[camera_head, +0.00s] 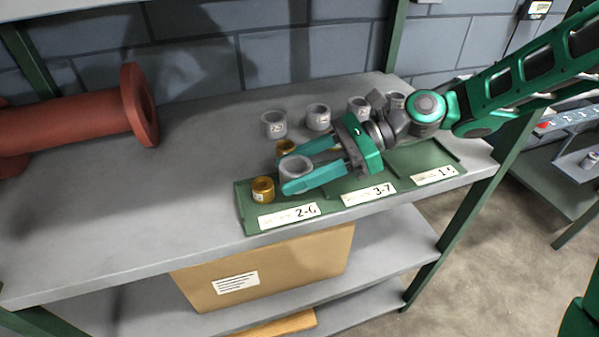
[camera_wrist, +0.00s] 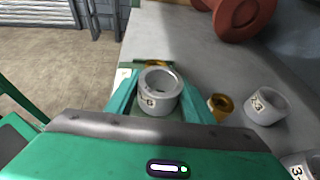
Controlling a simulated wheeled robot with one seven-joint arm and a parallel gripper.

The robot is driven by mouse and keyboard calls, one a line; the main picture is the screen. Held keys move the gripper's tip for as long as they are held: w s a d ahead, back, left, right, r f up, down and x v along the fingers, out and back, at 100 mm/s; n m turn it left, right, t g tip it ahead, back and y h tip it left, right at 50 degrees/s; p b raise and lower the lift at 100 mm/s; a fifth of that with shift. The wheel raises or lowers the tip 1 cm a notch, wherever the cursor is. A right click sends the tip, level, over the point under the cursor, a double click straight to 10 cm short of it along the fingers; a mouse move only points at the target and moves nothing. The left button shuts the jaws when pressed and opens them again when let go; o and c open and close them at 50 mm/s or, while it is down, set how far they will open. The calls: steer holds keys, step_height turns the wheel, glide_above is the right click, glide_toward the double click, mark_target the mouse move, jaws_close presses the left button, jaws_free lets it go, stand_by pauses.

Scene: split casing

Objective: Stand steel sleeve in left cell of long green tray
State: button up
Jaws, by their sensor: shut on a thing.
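My gripper (camera_head: 294,169) is shut on a steel sleeve (camera_head: 295,165), with one finger on each side. The sleeve is upright, and it also shows between the fingers in the wrist view (camera_wrist: 160,90). It is over the left cell of the long green tray (camera_head: 246,212), the cell labelled 2-6. I cannot tell whether its base touches the tray floor, as the near finger hides part of it. A brass sleeve (camera_head: 263,190) stands at the left end of that cell, beside the held sleeve.
Another brass sleeve (camera_head: 286,147) is close behind the far finger. Several steel sleeves, such as one at the left (camera_head: 274,124), stand in a row behind the tray. A red flanged pipe (camera_head: 85,118) lies at the left. The shelf's left front is clear.

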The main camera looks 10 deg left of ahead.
steer(key=shift+f, duration=0.65)
steer(key=shift+f, duration=0.1)
steer(key=o, duration=1.5)
steer(key=shift+o, duration=0.2)
steer(key=shift+w+d+r, duration=0.2)
steer(key=v, duration=1.1)
steer(key=shift+d+r, duration=0.1)
steer(key=shift+d, duration=0.15)
steer(key=shift+s, duration=0.1)
